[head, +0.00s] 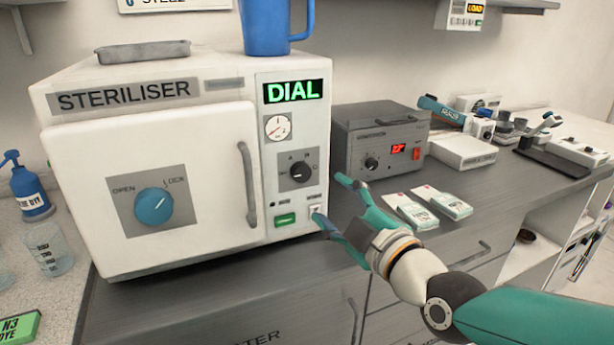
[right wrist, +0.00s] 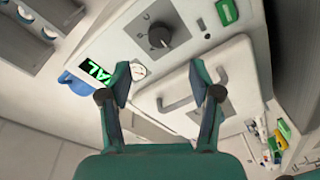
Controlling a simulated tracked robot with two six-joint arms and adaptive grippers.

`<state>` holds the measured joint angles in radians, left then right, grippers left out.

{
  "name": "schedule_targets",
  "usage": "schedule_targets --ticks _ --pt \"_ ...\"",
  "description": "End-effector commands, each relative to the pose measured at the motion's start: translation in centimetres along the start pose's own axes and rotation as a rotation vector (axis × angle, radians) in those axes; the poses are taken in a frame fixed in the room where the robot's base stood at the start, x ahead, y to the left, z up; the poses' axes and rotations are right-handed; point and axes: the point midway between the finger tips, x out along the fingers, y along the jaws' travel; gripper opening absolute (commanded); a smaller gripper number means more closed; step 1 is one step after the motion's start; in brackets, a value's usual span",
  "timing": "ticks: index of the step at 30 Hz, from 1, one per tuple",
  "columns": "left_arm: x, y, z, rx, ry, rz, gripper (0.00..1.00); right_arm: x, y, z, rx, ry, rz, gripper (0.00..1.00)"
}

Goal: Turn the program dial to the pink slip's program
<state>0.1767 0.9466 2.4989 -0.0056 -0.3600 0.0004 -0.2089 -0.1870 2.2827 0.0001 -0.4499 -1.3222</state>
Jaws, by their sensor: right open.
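The program dial (head: 299,171) is a black knob on a grey plate on the steriliser's (head: 160,180) right-hand panel, with letters around it. It also shows in the right wrist view as a black knob (right wrist: 158,37) with a pale pointer mark. The display (head: 293,91) above reads DIAL in green. My right gripper (head: 330,198) is open and empty, to the right of and slightly below the dial, apart from it. In the right wrist view the dial lies beyond my gripper's spread fingertips (right wrist: 161,76). I cannot make out a pink slip. My left gripper is out of view.
A blue lock knob (head: 154,206) and a long door handle (head: 247,184) are on the steriliser's front. A blue jug (head: 276,26) stands on top. A grey device (head: 380,140) and white packets (head: 411,211) sit on the counter to the right.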

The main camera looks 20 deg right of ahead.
Motion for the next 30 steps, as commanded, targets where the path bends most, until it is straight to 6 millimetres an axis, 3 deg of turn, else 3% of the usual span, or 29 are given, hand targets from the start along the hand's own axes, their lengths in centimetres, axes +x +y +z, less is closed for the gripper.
schedule_targets --ticks 6,13,18,27,30 --pt "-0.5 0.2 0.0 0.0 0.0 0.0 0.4 4.8 0.0 0.0 0.001 -0.002 -0.001 0.63" --pt "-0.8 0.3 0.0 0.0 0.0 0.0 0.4 8.3 0.1 0.1 0.001 -0.003 -0.001 0.63" --pt "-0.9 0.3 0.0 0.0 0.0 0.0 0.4 9.4 0.1 0.1 0.0 -0.003 0.0 0.63" --pt "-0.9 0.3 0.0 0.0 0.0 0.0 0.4 9.5 0.1 0.2 0.0 -0.003 0.002 0.63" --pt "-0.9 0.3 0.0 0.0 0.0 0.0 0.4 9.5 0.1 0.2 0.0 -0.003 0.002 0.47"
